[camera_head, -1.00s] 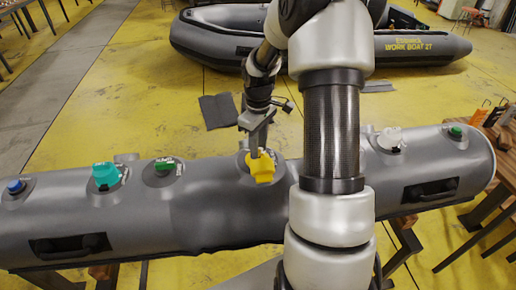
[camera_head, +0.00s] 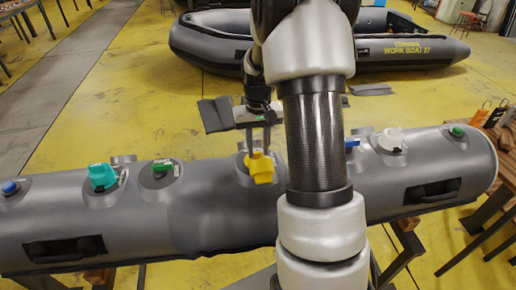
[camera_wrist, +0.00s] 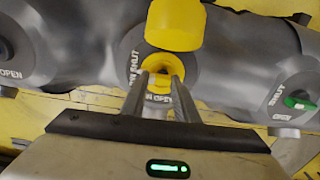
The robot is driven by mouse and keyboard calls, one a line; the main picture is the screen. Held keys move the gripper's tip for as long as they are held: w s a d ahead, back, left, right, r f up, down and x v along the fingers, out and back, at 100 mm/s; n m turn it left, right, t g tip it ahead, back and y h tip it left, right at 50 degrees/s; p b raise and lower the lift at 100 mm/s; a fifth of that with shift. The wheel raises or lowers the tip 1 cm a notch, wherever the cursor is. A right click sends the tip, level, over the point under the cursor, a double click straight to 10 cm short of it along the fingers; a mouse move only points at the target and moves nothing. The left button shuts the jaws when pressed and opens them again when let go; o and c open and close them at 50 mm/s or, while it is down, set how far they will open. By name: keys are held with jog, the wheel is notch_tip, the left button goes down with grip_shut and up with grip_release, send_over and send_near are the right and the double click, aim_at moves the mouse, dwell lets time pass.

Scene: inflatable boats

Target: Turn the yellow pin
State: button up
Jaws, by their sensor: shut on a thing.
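The yellow pin (camera_head: 261,168) stands on the middle valve of the grey inflatable tube (camera_head: 222,215). In the wrist view the yellow piece shows as a wide cap (camera_wrist: 175,24) with a yellow ring part (camera_wrist: 162,68) below it, on a grey disc with "SHUT" and "OPEN" lettering. My gripper (camera_head: 258,149) comes down from above onto the yellow pin. In the wrist view its two fingers (camera_wrist: 162,85) are close together at the yellow ring part, shut on it. The exact contact is partly hidden by the fingers.
Other valves sit along the tube: a teal one (camera_head: 102,176), a green one (camera_head: 163,166), a blue one (camera_head: 10,187) and a white one (camera_head: 391,140). A wooden table (camera_head: 492,125) stands at right. A grey boat (camera_head: 410,48) lies behind on yellow floor.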

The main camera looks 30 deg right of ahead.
aim_at(258, 152)
jog(key=shift+m, duration=0.3)
jog(key=o, duration=1.1)
jog(key=shift+c, duration=0.2)
jog(key=shift+r, duration=0.1)
notch_tip(258, 152, up, 17)
jog(key=shift+r, duration=0.15)
